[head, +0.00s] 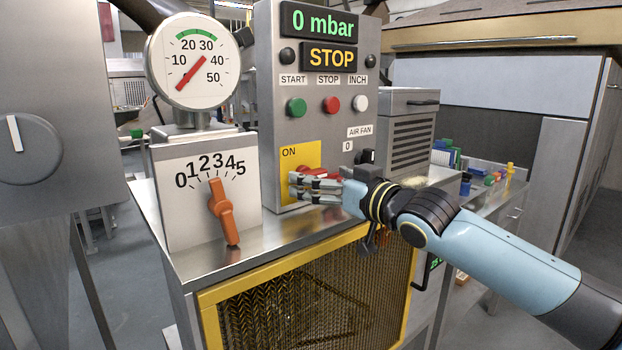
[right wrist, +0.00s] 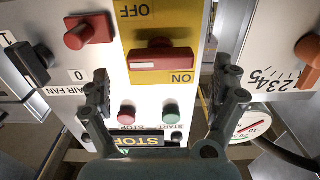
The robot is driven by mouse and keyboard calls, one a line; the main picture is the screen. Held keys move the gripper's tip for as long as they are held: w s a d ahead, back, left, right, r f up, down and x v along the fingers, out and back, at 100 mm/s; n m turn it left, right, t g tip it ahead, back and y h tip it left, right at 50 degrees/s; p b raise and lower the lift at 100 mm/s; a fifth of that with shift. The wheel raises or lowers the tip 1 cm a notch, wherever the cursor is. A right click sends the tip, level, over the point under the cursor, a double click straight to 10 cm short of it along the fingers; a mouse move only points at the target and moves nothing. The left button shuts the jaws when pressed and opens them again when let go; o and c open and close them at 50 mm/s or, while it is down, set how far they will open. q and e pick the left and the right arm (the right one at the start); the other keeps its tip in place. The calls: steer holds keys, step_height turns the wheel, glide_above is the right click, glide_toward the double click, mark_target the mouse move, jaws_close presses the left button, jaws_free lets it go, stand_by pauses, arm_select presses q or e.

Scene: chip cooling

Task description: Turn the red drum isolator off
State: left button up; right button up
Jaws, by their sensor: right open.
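The red drum isolator handle (right wrist: 160,60) sits on a yellow plate (right wrist: 140,22) marked OFF and ON; in the upside-down right wrist view it lies level across the plate. In the head view the yellow plate (head: 289,176) shows ON at its top left, and the red handle (head: 318,171) is partly hidden behind my right gripper. My right gripper (head: 296,188) is in front of the plate, level, fingers towards it. In the wrist view its open fingers (right wrist: 165,88) stand either side of the handle with nothing between them. I cannot tell whether they touch it. My left gripper is not in view.
Above the isolator are green (head: 296,107), red (head: 331,104) and white (head: 361,103) buttons. A black air fan switch (right wrist: 28,64) and another red switch (right wrist: 88,30) are close by. An orange lever dial (head: 221,212) and a pressure gauge (head: 193,62) stand left.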

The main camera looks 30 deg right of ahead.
mark_target(311, 172)
steer(key=shift+w+a+b, duration=0.2)
steer(key=shift+w+b, duration=0.15)
steer(key=shift+w, duration=1.5)
steer(key=c, duration=1.2)
